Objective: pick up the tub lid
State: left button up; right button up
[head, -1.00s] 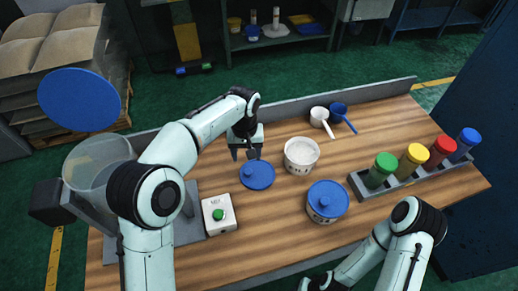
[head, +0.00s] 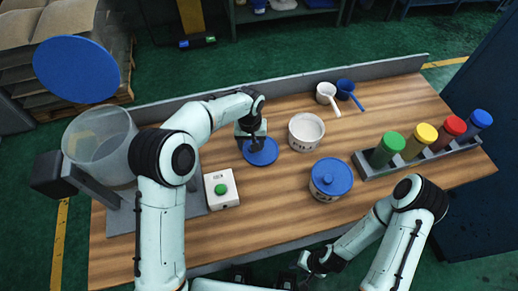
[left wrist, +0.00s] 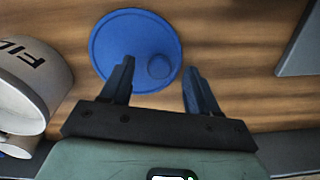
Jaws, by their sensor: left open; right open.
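The blue tub lid (head: 264,157) lies flat on the wooden table, a disc with a round knob. It also shows in the left wrist view (left wrist: 118,38), its knob between the two fingers. My left gripper (head: 251,141) is open just above the lid, pointing down; its fingers stand on either side of the knob, with no visible grip. An open white tub (head: 306,132) stands just right of the lid. My right gripper (head: 263,279) is open and empty near the bottom edge, partly cut off, away from the lid.
A second tub with a blue lid (head: 331,178) stands to the right. A white box with a green button (head: 221,188) is left. Scoops (head: 326,93) lie behind, and a rack of coloured bottles (head: 424,148) stands at right. The front middle table is clear.

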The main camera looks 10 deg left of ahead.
pick_arm(q)
notch_tip(320, 180, down, 2)
jog(key=shift+f, duration=0.15)
jog(key=c, duration=1.1)
